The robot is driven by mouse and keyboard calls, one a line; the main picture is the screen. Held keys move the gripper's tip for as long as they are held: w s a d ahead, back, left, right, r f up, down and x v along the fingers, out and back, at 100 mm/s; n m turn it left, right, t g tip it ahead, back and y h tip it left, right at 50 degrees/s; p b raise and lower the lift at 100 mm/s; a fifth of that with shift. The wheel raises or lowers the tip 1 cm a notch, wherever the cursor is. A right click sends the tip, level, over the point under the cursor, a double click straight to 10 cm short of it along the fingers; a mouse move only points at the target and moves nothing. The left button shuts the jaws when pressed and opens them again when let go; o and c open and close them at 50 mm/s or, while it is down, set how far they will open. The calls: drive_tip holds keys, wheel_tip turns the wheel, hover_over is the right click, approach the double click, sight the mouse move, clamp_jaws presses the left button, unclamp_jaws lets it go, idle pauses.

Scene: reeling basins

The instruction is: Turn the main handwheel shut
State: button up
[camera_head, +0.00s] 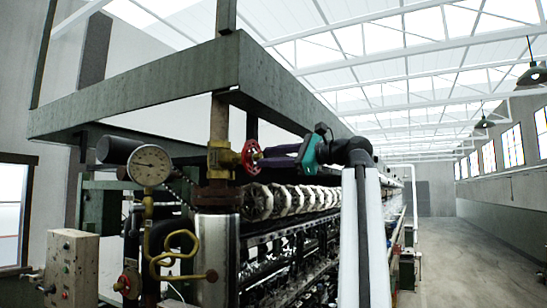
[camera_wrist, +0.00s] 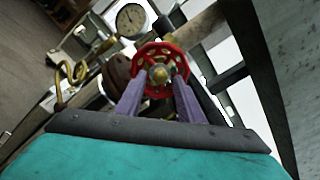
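The red handwheel (camera_head: 250,157) sits on the brass valve body (camera_head: 219,157) of the upright pipe. In the wrist view the red wheel (camera_wrist: 159,48) faces me, with a brass hub at its centre. My gripper (camera_head: 260,156) is at the wheel's right side in the head view, its teal body further right. In the wrist view my gripper (camera_wrist: 160,76) has its two purple fingers apart, one on each side of the hub, their tips overlapping the wheel. I cannot tell whether they touch rim or spokes. Nothing shows clamped between them.
A pressure gauge (camera_head: 151,166) and curled brass tubing (camera_head: 172,248) stand left of the pipe. A smaller red wheel (camera_head: 124,284) is lower left, near a control box (camera_head: 73,268). A green beam (camera_head: 140,92) runs overhead. The aisle floor (camera_head: 470,250) at right is clear.

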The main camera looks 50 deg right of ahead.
sight(256, 157)
drive_tip(key=shift+x, duration=1.2)
clamp_jaws()
drive_tip(key=shift+p, duration=0.3)
drive_tip(key=c, duration=0.9)
unclamp_jaws()
drive_tip(key=shift+r+m+p, duration=0.15)
drive_tip(key=shift+m+p, duration=0.25)
drive_tip(key=shift+p, duration=0.25)
